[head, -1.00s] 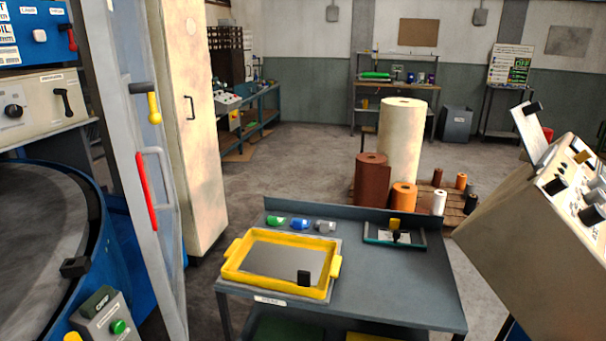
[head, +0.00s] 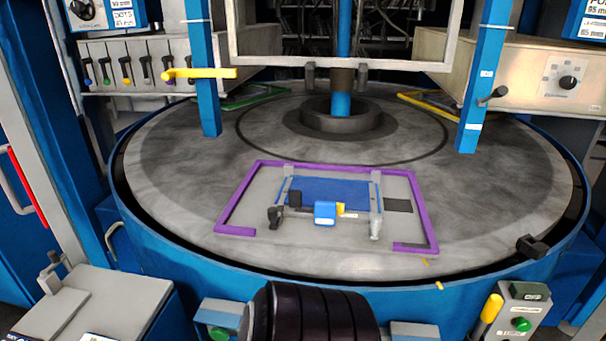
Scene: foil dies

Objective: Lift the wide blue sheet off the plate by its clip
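The blue sheet (head: 330,192) lies flat on a grey plate (head: 252,193) inside an angular purple border (head: 333,166) on the round table. A blue block with a yellow tab (head: 325,213), which looks like the clip, sits at the sheet's near edge. A small white label is beside it. Grey holders (head: 376,203) stand at the sheet's left and right sides. Small black parts (head: 295,199) are at its left, and a dark flat patch is at its right. Neither of my grippers is in the head view.
The round grey table (head: 180,175) has a blue rim and a central blue post (head: 343,90). Blue uprights and a white-framed panel stand behind the plate. A yellow handle (head: 200,73) juts out at left. A dark ribbed cylinder (head: 315,315) fills the bottom middle.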

